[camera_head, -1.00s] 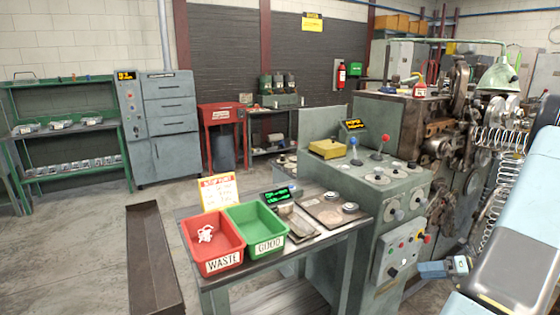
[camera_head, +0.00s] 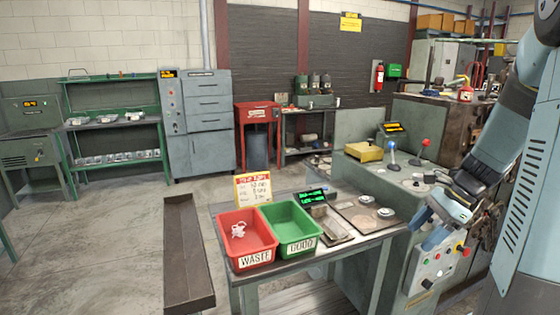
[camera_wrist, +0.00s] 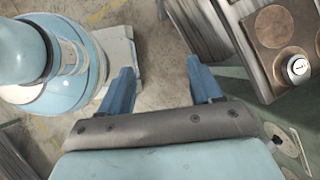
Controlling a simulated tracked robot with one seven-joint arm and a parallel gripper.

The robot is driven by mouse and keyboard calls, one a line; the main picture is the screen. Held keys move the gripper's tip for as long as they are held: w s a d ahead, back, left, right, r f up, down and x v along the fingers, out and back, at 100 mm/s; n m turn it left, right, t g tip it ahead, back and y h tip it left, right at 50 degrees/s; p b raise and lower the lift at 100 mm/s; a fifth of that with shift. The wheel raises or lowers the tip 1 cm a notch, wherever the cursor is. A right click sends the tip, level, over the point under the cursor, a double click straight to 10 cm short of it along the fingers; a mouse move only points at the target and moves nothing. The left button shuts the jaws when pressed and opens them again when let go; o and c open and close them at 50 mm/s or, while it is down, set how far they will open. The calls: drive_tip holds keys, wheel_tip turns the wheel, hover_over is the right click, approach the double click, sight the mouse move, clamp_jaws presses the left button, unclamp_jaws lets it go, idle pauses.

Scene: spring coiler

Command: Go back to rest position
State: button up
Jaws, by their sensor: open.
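My gripper (camera_head: 428,236) hangs in front of the control panel at the machine's front in the head view, fingers pointing down and left. In the wrist view my gripper (camera_wrist: 162,84) has its two blue fingers wide apart with only bare floor between them. It is open and empty. My arm comes down from the upper right of the head view and covers part of the machine behind it.
A table carries a red WASTE bin (camera_head: 247,238) with a pale tangled piece inside, and a green GOOD bin (camera_head: 290,229). The green coiler machine (camera_head: 385,180) stands right of it. A long brown trough (camera_head: 187,250) stands left. Open floor (camera_head: 95,230) lies farther left.

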drive_tip(key=s+a+r+n+t+h, duration=0.5)
drive_tip(key=s+a+r+n, duration=0.6)
drive_tip(key=n, duration=0.6)
drive_tip(key=shift+s+a+r+n+h, duration=0.4)
drive_tip(key=shift+s+r+h, duration=0.1)
drive_tip(key=shift+s+r, duration=1)
drive_tip(key=shift+s+f, duration=0.15)
